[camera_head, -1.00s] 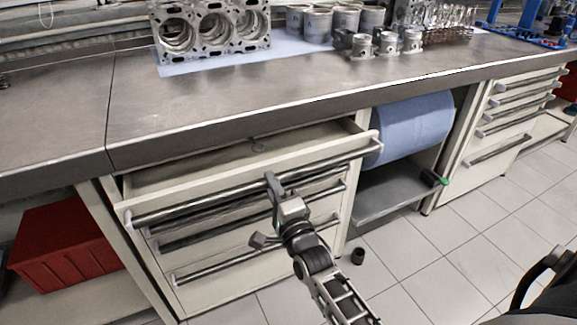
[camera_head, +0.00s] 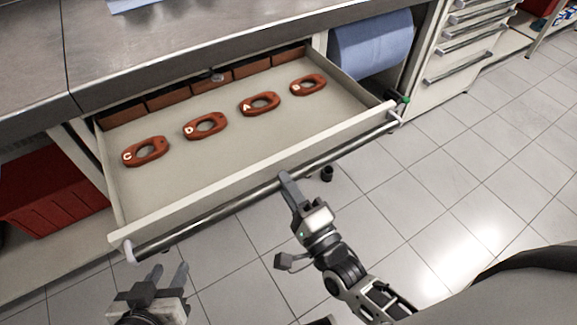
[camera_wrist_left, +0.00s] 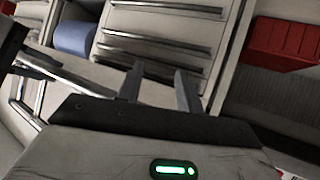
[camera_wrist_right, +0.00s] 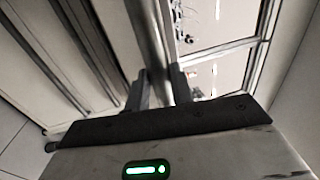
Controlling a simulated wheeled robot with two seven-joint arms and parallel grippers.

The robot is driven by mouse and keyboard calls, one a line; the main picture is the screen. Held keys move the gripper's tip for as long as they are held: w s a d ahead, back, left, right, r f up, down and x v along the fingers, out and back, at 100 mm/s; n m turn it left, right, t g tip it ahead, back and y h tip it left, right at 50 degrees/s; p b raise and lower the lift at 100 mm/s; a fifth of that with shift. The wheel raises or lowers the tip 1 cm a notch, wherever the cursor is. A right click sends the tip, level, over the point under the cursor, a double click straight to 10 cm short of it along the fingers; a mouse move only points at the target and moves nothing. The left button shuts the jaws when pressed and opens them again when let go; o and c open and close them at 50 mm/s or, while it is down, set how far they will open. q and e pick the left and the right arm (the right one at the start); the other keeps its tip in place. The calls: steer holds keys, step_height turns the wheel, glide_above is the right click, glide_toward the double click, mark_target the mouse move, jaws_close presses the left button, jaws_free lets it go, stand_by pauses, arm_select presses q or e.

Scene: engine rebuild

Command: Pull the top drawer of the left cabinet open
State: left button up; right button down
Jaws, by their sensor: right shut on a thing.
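The top drawer (camera_head: 230,143) of the left cabinet is pulled well out in the head view. Inside it lie several reddish-brown oval parts, marked C (camera_head: 146,151), D (camera_head: 205,126), A (camera_head: 260,104) and B (camera_head: 308,85). My right gripper (camera_head: 287,181) is shut on the drawer's bar handle (camera_head: 220,208), near its middle. The right wrist view shows the bar (camera_wrist_right: 153,45) between its fingers (camera_wrist_right: 157,88). My left gripper (camera_head: 165,279) is at the lower left, in front of the drawer and apart from it. Its fingers (camera_wrist_left: 158,85) are apart and empty.
The worktop (camera_head: 170,50) overhangs the drawer's back. A red bin (camera_head: 45,190) stands to the left. A blue roll (camera_head: 372,45) sits right of the drawer. Another drawer cabinet (camera_head: 465,45) stands farther right.

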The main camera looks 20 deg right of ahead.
arm_select(q)
steer(key=shift+s+d+f, duration=0.15)
steer(key=shift+s+f, duration=0.05)
steer(key=shift+s, duration=0.2)
arm_select(e)
steer(key=shift+v, duration=1)
steer(key=shift+r, duration=0.15)
steer(key=c, duration=1.5)
jaws_free()
arm_select(q)
steer(key=shift+r, duration=0.1)
arm_select(e)
steer(key=shift+s, duration=0.1)
